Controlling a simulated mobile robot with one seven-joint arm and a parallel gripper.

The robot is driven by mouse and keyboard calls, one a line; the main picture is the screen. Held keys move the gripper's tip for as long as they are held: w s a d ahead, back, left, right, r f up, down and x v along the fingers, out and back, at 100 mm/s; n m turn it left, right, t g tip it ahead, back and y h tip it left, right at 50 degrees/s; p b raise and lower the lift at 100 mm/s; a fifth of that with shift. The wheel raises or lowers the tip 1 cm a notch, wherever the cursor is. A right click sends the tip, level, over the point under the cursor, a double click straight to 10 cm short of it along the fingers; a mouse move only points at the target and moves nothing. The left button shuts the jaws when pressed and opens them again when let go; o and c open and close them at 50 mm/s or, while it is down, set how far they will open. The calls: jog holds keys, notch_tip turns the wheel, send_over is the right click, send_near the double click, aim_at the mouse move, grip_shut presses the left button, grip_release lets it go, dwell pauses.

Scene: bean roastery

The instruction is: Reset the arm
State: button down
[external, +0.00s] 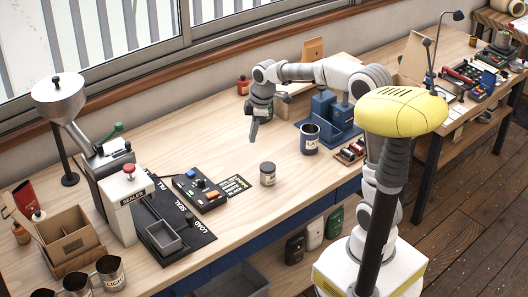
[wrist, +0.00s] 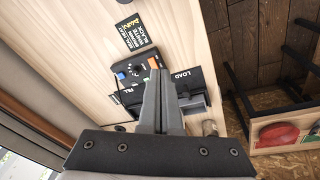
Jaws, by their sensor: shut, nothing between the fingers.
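My gripper (external: 253,136) is shut and empty. It hangs pointing down above the middle of the wooden workbench (external: 190,130), with the arm reaching left from my column. In the wrist view the closed fingers (wrist: 160,80) cover part of the view of the black control box (wrist: 137,70) and the sealer area. A small grey lidded jar (external: 267,174) stands upright on the bench below and to the right of the gripper, apart from it. A dark blue mug-like container (external: 309,139) stands further right, near a blue stand (external: 325,112).
A sealing machine (external: 122,205) with a funnel (external: 60,98) stands at left, beside a black mat (external: 185,255) holding a grey tray (external: 163,238). Metal cups (external: 110,272) and a cardboard box (external: 70,230) are at front left. A red bottle (external: 243,85) stands by the window wall. The bench's middle back is clear.

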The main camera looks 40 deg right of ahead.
jog(key=s+d+r+m+t, duration=0.1)
jog(key=s+d+m, duration=0.1)
jog(key=s+m, duration=0.2)
jog(key=s+d+m+t, duration=0.1)
jog(key=s+m, duration=0.3)
jog(key=s, duration=0.7)
jog(key=s+d+r+m+t+h, duration=0.1)
jog(key=s+d+m, duration=0.3)
jog(key=s, duration=0.4)
jog(key=shift+r+t, duration=0.3)
jog(key=shift+r, duration=0.05)
